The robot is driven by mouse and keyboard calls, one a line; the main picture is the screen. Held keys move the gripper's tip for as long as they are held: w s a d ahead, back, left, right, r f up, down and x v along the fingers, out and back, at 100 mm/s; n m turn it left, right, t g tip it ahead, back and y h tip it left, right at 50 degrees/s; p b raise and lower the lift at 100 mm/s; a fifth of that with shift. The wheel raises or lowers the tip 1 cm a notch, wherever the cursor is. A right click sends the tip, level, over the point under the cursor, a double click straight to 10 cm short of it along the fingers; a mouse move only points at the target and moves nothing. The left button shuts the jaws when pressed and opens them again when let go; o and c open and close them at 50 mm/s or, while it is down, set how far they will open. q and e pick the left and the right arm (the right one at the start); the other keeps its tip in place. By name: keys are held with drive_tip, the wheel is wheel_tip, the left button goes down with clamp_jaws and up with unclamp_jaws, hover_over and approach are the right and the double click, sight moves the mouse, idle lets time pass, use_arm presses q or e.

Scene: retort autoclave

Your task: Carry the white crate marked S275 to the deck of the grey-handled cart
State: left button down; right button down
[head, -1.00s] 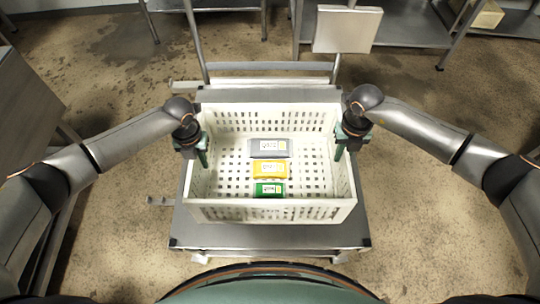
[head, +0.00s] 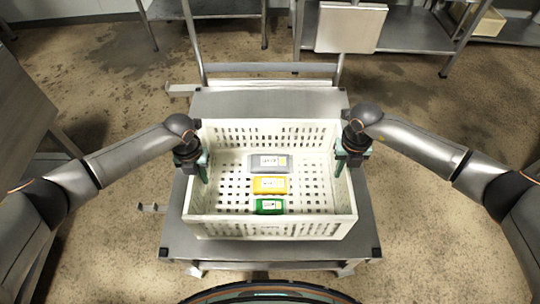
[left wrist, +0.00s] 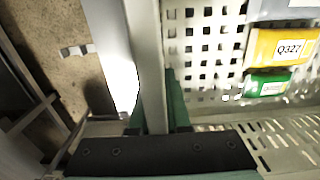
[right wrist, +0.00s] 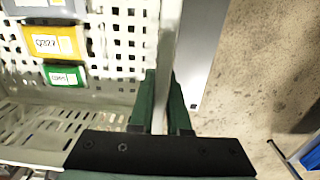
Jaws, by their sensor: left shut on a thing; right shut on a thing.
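The white crate (head: 268,229) is level over the deck of the cart (head: 268,103); I cannot tell whether its base touches the deck. Its S275 mark is not visible. Inside lie a grey pack (head: 267,162), a yellow pack (head: 270,185) and a green pack (head: 268,206). My left gripper (head: 203,168) is shut on the crate's left wall, also seen between its fingers in the left wrist view (left wrist: 155,110). My right gripper (head: 353,160) is shut on the right wall, also seen in the right wrist view (right wrist: 163,105).
The cart's grey handle frame (head: 270,68) rises at the far side, with a pale panel (head: 350,28) near its top right. Bare deck shows behind and in front of the crate. Steel tables (head: 415,38) stand at the back; a steel cabinet (head: 25,105) stands at left.

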sight(339, 179)
use_arm(q)
drive_tip(key=shift+w+a+f, duration=0.1)
drive_tip(key=shift+a+f, duration=0.1)
use_arm(e)
drive_tip(key=shift+w+d+f, duration=0.1)
drive_tip(key=shift+d+f, duration=0.05)
drive_tip(key=shift+f, duration=0.05)
